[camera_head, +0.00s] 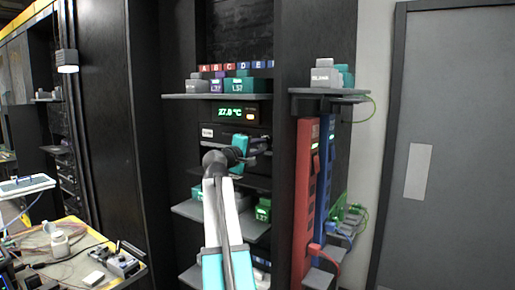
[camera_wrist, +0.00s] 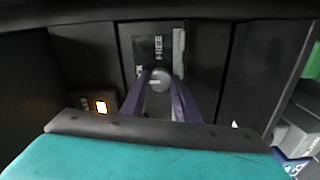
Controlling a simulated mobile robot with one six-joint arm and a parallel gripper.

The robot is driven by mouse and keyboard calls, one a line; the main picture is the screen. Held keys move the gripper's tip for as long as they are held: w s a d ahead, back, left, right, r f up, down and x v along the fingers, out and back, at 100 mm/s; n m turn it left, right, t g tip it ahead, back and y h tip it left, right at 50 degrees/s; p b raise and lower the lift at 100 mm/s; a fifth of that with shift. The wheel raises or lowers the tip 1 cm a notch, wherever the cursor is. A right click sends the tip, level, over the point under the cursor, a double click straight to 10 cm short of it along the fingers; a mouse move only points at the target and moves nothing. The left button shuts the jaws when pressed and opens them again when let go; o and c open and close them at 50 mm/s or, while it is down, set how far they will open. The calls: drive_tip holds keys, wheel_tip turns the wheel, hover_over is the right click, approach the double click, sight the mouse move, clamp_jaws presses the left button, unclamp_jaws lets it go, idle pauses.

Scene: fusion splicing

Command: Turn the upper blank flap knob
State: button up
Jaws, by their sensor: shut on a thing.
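The flap knob (camera_wrist: 160,76) is a small round grey knob with a slot line, in the middle of the wrist view on a dark panel. The word FREE and part of a second word, partly hidden, are printed sideways beside it. My gripper (camera_wrist: 161,90) has its two purple fingers on either side of the knob, shut on it. In the head view my teal gripper (camera_head: 264,143) reaches into the dark rack just below the temperature display (camera_head: 231,112); the knob itself is hidden or too small to tell there.
A lit amber button (camera_wrist: 101,106) is left of the fingers. A shelf with blocks (camera_head: 215,96) sits above my gripper, another shelf (camera_head: 205,211) below. Red (camera_head: 305,190) and blue (camera_head: 322,180) strips stand at the right. A cluttered bench (camera_head: 75,265) is at lower left.

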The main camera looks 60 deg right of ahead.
drive_tip(key=shift+d+r, duration=0.1)
drive_tip(key=shift+r, duration=0.1)
drive_tip(key=o, duration=1.1)
drive_tip(key=shift+s+d+f, duration=0.1)
drive_tip(key=shift+c, duration=0.2)
drive_tip(key=shift+f, duration=0.1)
drive_tip(key=a+b, duration=0.3)
drive_tip(key=a, duration=1.1)
